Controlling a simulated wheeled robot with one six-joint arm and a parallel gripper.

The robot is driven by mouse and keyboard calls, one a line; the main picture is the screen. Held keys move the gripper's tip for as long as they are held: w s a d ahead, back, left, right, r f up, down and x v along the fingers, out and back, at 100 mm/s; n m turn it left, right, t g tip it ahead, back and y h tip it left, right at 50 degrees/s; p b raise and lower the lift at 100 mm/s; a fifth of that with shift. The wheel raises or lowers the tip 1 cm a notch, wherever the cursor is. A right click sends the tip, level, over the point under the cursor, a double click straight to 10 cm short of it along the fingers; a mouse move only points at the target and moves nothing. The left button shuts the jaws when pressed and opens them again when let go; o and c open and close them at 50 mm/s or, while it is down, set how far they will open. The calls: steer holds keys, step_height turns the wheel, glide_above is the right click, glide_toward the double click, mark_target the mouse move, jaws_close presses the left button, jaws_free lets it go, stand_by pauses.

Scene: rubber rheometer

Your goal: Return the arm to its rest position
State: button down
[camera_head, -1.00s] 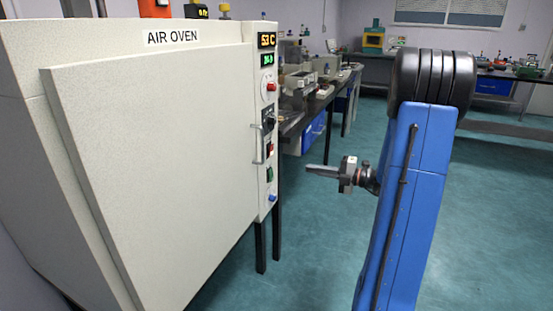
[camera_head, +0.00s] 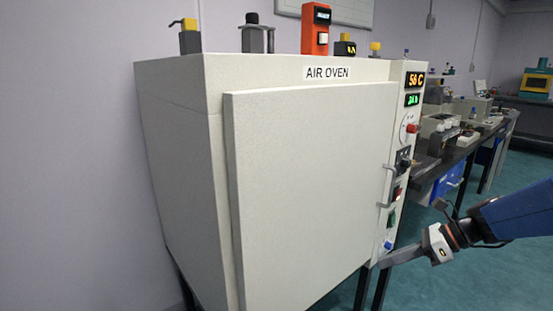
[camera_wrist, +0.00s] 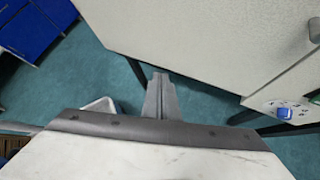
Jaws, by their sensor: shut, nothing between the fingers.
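My gripper (camera_head: 388,260) is at the right of the head view, by the lower right corner of the air oven (camera_head: 300,200). Its fingers are shut together and hold nothing. I cannot tell whether the fingertips touch the oven or are just in front of it. My blue arm comes in from the right edge and reaches left. In the wrist view, the closed fingers (camera_wrist: 160,95) point toward the teal floor, with the pale oven (camera_wrist: 200,35) above and to the right.
The oven door is shut, with a vertical handle (camera_head: 389,187) on its right side. Small devices, one an orange unit (camera_head: 316,28), stand on top. A dark bench (camera_head: 455,155) with instruments runs behind to the right. Open floor (camera_head: 425,285) lies at the lower right.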

steer(key=s+n+t+h, duration=0.1)
steer(key=s+n+h, duration=0.8)
steer(key=s+n, duration=0.8)
steer(key=n, duration=0.8)
steer(key=shift+s+r+h, duration=0.15)
steer(key=shift+s+h, duration=0.1)
steer(key=shift+h, duration=0.05)
